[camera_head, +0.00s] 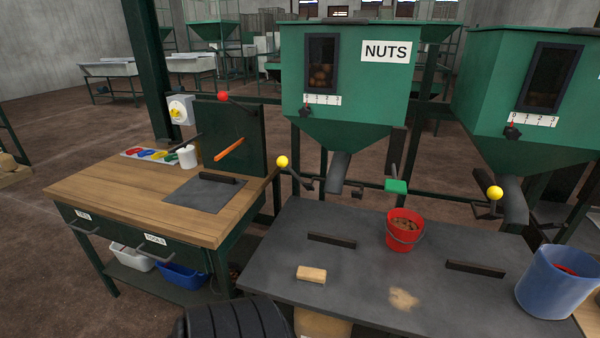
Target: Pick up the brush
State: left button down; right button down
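A tan block (311,274), which looks like the brush, lies flat on the dark grey bench (350,230) near its front left part. Its bristles cannot be made out at this size. Nothing is touching it except the bench top. Neither of my grippers shows in the head view.
A pale brown patch (404,299) lies on the bench right of the block. A red bucket (405,230) with brown contents stands behind. Dark bars (331,240) lie on the bench. A blue bucket (556,282) stands at right. Green hoppers (345,75) rise behind; a wooden workbench (110,190) is left.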

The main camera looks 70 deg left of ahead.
aim_at(310, 276)
jog(key=u, duration=2)
